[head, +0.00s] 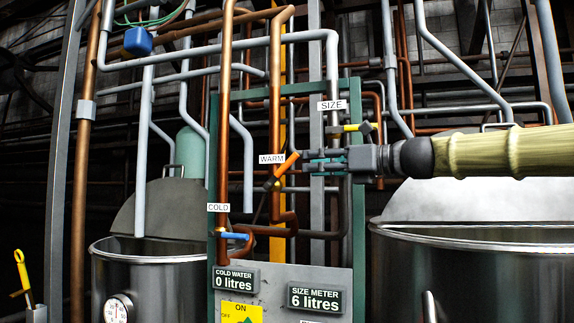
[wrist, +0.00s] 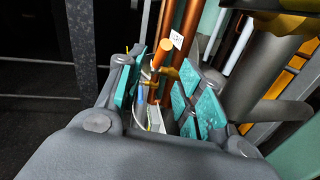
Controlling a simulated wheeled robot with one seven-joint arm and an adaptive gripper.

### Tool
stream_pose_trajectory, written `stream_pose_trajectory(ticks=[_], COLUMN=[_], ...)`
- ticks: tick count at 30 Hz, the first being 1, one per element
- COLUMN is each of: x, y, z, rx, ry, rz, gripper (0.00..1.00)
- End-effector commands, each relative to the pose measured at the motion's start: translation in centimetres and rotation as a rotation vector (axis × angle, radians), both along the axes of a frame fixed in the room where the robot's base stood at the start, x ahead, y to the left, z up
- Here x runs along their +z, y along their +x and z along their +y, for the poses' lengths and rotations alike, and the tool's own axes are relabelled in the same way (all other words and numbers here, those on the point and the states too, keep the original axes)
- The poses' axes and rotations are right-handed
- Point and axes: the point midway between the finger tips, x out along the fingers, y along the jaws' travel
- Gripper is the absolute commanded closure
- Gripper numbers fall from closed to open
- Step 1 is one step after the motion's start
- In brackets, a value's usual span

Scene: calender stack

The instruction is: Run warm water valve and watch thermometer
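The warm water valve has an orange handle (head: 285,169) beside the WARM label (head: 271,159), tilted up to the right. My gripper (head: 308,163) reaches in from the right, its teal-padded fingers close to this handle. In the wrist view the fingers (wrist: 160,88) are apart, and the orange handle (wrist: 161,54) shows in the gap, toward the fingertips. Whether a finger touches it cannot be told. A round white thermometer dial (head: 118,308) sits on the left steel tank (head: 150,260), cut by the bottom edge; its reading is too small to tell.
A blue handle (head: 235,236) sits by the COLD label, and a yellow one (head: 357,127) by SIZE. The cold water display (head: 235,280) reads 0 litres; the size meter (head: 315,298) reads 6 litres. Copper and grey pipes stand close around my gripper. Another tank (head: 470,240) stands right.

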Motion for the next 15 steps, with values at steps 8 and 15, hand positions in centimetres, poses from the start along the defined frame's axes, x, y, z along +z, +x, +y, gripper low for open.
stream_pose_trajectory(ticks=[8, 15], x=[0.1, 0.0], y=[2.2, 3.7], z=[4.0, 6.4], rx=[0.001, -0.002], ry=[-0.002, -0.002], rz=[0.001, 0.000], gripper=[0.64, 0.64])
